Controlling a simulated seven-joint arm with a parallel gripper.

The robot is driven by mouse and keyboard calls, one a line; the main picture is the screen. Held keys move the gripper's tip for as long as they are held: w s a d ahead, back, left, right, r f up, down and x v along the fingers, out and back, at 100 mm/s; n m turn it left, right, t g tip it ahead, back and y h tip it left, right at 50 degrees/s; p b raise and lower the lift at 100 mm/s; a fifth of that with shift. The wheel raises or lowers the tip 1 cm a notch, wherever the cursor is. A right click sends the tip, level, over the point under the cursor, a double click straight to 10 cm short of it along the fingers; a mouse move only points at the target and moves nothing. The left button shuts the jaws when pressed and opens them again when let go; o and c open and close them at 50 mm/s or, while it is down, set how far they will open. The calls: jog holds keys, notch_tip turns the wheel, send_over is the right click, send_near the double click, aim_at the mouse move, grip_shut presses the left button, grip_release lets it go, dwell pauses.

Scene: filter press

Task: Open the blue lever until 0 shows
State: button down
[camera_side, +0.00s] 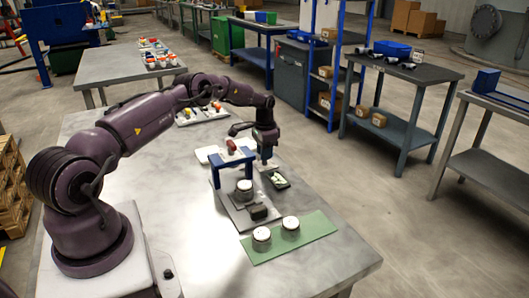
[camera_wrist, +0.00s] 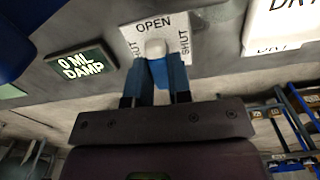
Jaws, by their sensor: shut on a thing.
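In the wrist view, my gripper (camera_wrist: 156,78) is shut on the blue lever (camera_wrist: 158,73). The lever's white tip shows just beyond the fingers, pointing at the word OPEN on a white plate (camera_wrist: 133,38). SHUT is printed at both sides of that plate. A dark display (camera_wrist: 82,66) left of it reads "0 ML DAMP". In the side view, my gripper (camera_side: 266,158) points down at the right of the blue press frame (camera_side: 215,175). A pale, metal-sided jar (camera_side: 244,191) stands inside the frame. The lever is too small to make out there.
A green mat (camera_side: 310,238) with two similar jars (camera_side: 261,239) lies at the table's front. A dark block (camera_side: 259,212) sits before the press. White trays lie behind the press. A white plate (camera_wrist: 285,22) reading "DRY" is at the right in the wrist view. The table's front right is clear.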

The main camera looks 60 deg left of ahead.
jog(key=shift+w+n, duration=0.1)
jog(key=shift+n, duration=0.4)
jog(key=c, duration=1)
grip_release()
jog(key=shift+c, duration=0.2)
notch_tip(320, 180, up, 13)
